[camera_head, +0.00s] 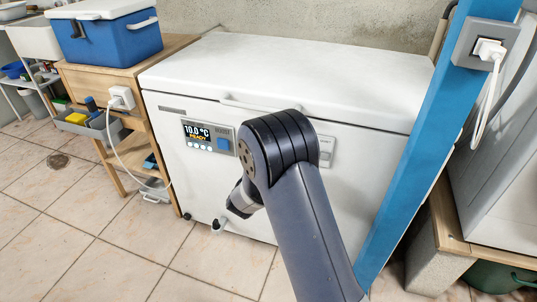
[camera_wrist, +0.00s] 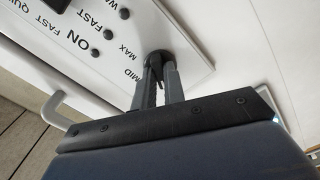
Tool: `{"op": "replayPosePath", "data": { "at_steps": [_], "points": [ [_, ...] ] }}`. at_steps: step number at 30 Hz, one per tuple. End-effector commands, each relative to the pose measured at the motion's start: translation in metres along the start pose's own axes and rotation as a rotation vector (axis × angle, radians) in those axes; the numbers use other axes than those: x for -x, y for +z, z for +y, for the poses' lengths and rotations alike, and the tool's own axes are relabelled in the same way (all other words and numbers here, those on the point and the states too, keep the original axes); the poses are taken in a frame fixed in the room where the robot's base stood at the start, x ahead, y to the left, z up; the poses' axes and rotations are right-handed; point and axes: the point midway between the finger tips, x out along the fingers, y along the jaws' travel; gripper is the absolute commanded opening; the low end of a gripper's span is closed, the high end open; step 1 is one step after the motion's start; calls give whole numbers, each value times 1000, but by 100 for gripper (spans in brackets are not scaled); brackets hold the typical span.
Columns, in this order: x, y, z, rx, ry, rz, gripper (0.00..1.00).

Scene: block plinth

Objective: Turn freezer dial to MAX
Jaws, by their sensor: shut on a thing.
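The freezer (camera_head: 290,77) is a white chest with its lid closed. In the wrist view, the dark round dial (camera_wrist: 159,57) sits on the freezer's white label panel (camera_wrist: 125,42). The words MAX and MID are printed beside it. My gripper (camera_wrist: 162,72) has its two grey fingers shut on the dial, one on each side. The fingers cover part of the dial, and I cannot tell clearly which mark it points to. In the head view, my arm hides the dial and the fingertips.
A display panel (camera_head: 208,135) on the freezer front reads 10.0 °C and READY. A blue post (camera_head: 410,150) stands close on the right. A wooden stand (camera_head: 135,75) with a blue cooler (camera_head: 115,42) is at the left. The tiled floor in front is clear.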

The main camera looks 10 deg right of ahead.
Motion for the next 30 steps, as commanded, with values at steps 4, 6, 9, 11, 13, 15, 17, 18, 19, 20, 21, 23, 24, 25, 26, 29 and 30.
{"op": "replayPosePath", "data": {
  "at_steps": [4,6,9,11,13,15,17,18,19,20,21,23,24,25,26,29,30],
  "points": [
    [0,1,-2,-106,0,0,0],
    [0,1,-2,-166,0,0,0],
    [0,1,-2,-259,-1,0,0],
    [0,1,-3,-318,-1,0,0],
    [0,1,-2,-385,-1,0,0],
    [0,1,-3,-451,0,0,0],
    [0,1,-3,-508,0,0,0],
    [0,1,-3,-546,0,0,0],
    [0,1,-3,-574,0,0,0],
    [0,1,-3,-603,0,1,0],
    [0,1,-3,-641,0,1,0],
    [0,1,-3,-698,-1,1,0],
    [0,1,-4,-736,-1,1,0],
    [0,1,-4,-764,-1,1,0],
    [0,1,-3,-793,-1,1,0],
    [0,1,-4,-889,0,0,0],
    [0,1,-4,-927,0,0,0]
  ]
}}
